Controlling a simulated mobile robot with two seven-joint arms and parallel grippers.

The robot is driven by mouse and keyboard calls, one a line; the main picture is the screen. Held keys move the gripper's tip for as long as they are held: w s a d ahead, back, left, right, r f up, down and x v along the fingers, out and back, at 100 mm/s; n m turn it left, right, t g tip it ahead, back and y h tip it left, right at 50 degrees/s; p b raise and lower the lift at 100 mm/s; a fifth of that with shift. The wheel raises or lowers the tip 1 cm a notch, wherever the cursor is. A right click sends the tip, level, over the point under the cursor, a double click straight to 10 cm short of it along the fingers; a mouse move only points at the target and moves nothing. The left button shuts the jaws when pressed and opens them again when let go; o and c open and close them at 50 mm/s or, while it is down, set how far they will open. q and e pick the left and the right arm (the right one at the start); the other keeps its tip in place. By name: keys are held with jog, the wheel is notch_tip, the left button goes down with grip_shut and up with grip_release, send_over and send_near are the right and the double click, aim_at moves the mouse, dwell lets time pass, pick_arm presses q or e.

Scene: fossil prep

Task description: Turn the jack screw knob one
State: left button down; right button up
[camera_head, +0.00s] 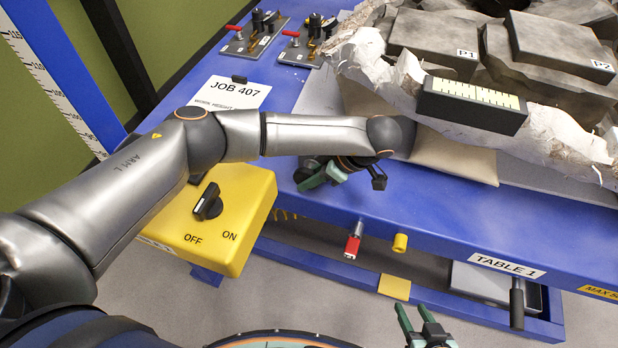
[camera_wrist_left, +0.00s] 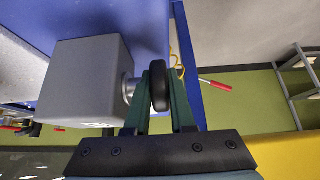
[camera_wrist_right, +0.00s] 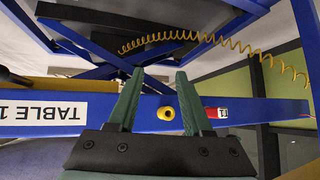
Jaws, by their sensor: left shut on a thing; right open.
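The jack screw knob is a dark round disc (camera_wrist_left: 158,88) on a short metal shaft, beside a grey block (camera_wrist_left: 85,82) in the left wrist view. My left gripper (camera_wrist_left: 163,75) is shut on the knob, with one green finger on each side of it. In the head view my left gripper (camera_head: 323,176) is at the table's front edge, partly under my forearm, and the knob cannot be made out clearly. My right gripper (camera_head: 416,310) is open and empty, low in front of the table; its spread fingers also show in the right wrist view (camera_wrist_right: 153,85).
The blue table (camera_head: 430,195) carries a jacketed fossil block (camera_head: 400,80) and a pale cushion (camera_head: 452,158). A yellow ON/OFF switch box (camera_head: 245,205) stands near my left arm. A red-handled lever (camera_head: 353,244) and a yellow knob (camera_head: 400,243) stick out from the table's front.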

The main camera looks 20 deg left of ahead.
pick_arm(q)
jog(key=c, duration=0.8)
grip_release()
jog(key=shift+o, duration=0.2)
jog(key=v, duration=1.2)
jog(key=shift+r, duration=0.25)
jog(key=shift+d, duration=0.1)
